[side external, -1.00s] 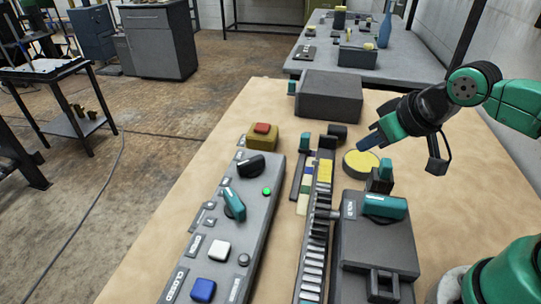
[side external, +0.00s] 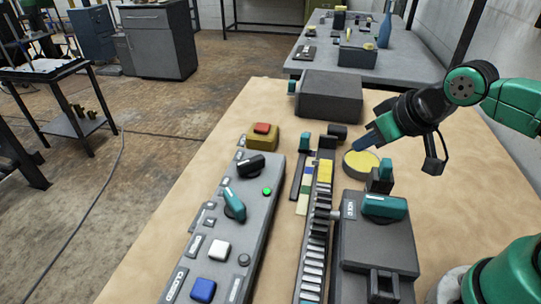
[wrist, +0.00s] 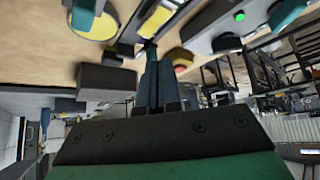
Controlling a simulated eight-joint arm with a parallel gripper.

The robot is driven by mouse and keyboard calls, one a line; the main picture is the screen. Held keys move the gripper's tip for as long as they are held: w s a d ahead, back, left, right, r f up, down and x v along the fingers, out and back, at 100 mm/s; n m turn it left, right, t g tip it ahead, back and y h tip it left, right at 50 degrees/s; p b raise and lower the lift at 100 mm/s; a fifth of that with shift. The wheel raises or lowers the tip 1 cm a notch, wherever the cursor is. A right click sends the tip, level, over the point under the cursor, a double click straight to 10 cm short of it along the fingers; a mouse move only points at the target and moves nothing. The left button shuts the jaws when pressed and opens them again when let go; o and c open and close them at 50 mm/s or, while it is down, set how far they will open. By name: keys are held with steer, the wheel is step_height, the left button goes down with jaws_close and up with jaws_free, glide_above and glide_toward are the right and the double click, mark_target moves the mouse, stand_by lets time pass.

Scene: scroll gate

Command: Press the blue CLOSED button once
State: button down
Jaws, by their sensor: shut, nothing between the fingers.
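The blue CLOSED button (side external: 203,290) sits at the near end of the long grey control panel (side external: 222,262) in the side view, beside a CLOSED label. A white button (side external: 219,249) is just behind it on the same panel. My gripper (side external: 362,145) is shut and empty. It hangs over the far right part of the table, near the yellow disc, well away from the blue button. In the wrist view my gripper's fingers (wrist: 154,75) are together with nothing between them. I do not see the blue button in the wrist view.
A toothed rack (side external: 315,240) and a dark housing with a teal handle (side external: 384,206) stand between my arm and the panel.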

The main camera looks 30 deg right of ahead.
steer(key=w+a+r+y, duration=0.2)
steer(key=a+y, duration=0.1)
steer(key=a, duration=1)
steer(key=n+g+y, duration=0.1)
steer(key=y, duration=0.3)
glide_above(209, 291)
steer(key=shift+f, duration=0.2)
steer(key=shift+f, duration=4.25)
steer(key=shift+f, duration=0.1)
steer(key=shift+f, duration=0.3)
